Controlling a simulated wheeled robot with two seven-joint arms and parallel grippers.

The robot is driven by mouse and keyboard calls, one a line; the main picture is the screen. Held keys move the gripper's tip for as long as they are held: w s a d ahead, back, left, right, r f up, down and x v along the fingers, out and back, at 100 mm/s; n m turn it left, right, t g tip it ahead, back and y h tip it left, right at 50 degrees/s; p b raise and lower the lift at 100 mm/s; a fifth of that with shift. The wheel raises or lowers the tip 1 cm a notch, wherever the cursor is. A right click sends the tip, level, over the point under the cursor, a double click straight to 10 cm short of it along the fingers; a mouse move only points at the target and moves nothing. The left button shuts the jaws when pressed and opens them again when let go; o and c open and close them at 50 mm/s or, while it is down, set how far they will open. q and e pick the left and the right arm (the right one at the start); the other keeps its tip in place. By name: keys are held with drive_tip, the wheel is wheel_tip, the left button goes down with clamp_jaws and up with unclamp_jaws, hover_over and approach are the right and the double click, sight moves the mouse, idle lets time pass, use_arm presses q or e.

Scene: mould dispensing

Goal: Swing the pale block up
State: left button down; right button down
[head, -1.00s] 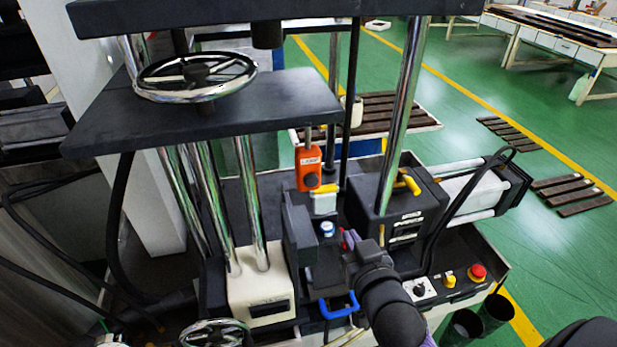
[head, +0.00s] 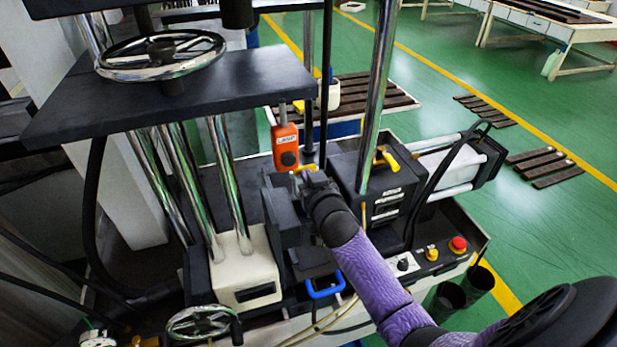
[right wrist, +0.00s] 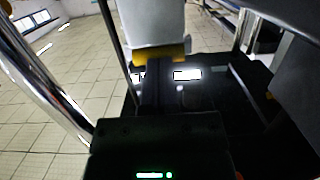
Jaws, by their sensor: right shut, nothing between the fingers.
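The pale block (right wrist: 157,24) fills the top middle of the right wrist view, with a yellow band (right wrist: 160,54) along its lower edge. In the head view it is mostly hidden behind my right gripper (head: 311,178), with a little yellow showing below the orange box. My right gripper is shut and empty. Its dark fingers point at the yellow band in the wrist view, close to it; I cannot tell whether they touch. My left gripper is not in view.
An orange control box (head: 285,146) hangs just above my right gripper. A chrome column (head: 378,90) and a black block with a yellow handle (head: 388,160) stand close on the right. A blue handle (head: 325,287) lies in front. A black plate with handwheel (head: 165,55) overhangs the left.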

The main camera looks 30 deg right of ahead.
drive_tip(key=r+g+p, duration=0.1)
drive_tip(key=p, duration=0.1)
drive_tip(key=w+p, duration=0.1)
drive_tip(key=p, duration=0.2)
drive_tip(key=shift+w+d+r+g, duration=0.15)
drive_tip(key=shift+w+r+g, duration=0.05)
drive_tip(key=shift+r+g, duration=0.2)
drive_tip(key=shift+w+d+f+g, duration=0.2)
drive_tip(key=shift+w+f+g, duration=0.25)
drive_tip(key=shift+w, duration=0.2)
drive_tip(key=shift+y, duration=0.3)
